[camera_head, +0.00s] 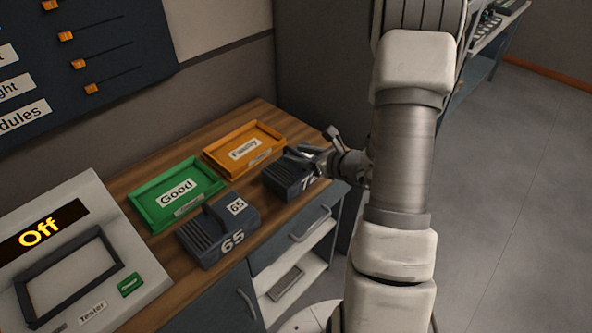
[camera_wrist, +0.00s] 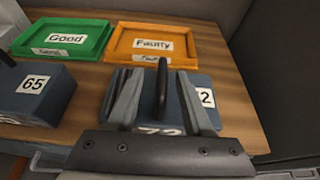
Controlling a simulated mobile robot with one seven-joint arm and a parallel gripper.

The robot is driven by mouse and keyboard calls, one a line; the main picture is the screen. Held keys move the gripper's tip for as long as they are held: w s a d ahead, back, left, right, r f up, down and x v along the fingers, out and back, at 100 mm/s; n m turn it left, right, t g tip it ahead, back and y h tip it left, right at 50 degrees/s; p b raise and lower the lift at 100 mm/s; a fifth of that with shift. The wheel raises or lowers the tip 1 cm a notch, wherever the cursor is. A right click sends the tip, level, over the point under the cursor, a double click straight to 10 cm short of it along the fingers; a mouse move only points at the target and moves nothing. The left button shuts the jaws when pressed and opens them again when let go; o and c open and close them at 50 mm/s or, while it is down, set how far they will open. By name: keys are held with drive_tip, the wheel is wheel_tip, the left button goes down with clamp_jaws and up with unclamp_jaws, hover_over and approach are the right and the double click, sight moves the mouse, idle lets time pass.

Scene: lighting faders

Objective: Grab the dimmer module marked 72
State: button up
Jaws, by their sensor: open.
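The dimmer module marked 72 (camera_head: 280,183) is a dark blue-grey block near the right end of the wooden counter. In the wrist view the module (camera_wrist: 205,82) shows an upright dark handle and a white label reading "2", the rest of which is hidden by a finger. My gripper (camera_head: 312,155) is over the module in the head view, partly covering its top. In the wrist view my gripper (camera_wrist: 160,97) is open, with one finger on each side of the handle. I cannot tell whether the fingers touch it.
A second module marked 65 (camera_head: 218,234) stands to the left. Behind are a green tray marked Good (camera_head: 150,216) and an orange tray marked Faulty (camera_head: 273,138). A tester (camera_head: 85,200) reading "Off" is at the far left. The counter's drawer (camera_head: 300,236) is below.

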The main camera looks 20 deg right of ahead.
sight(289, 150)
drive_tip(key=x, duration=0.5)
drive_tip(key=shift+w+d, duration=0.1)
drive_tip(key=shift+w, duration=0.05)
drive_tip(key=shift+c, duration=0.2)
clamp_jaws()
idle(1.1)
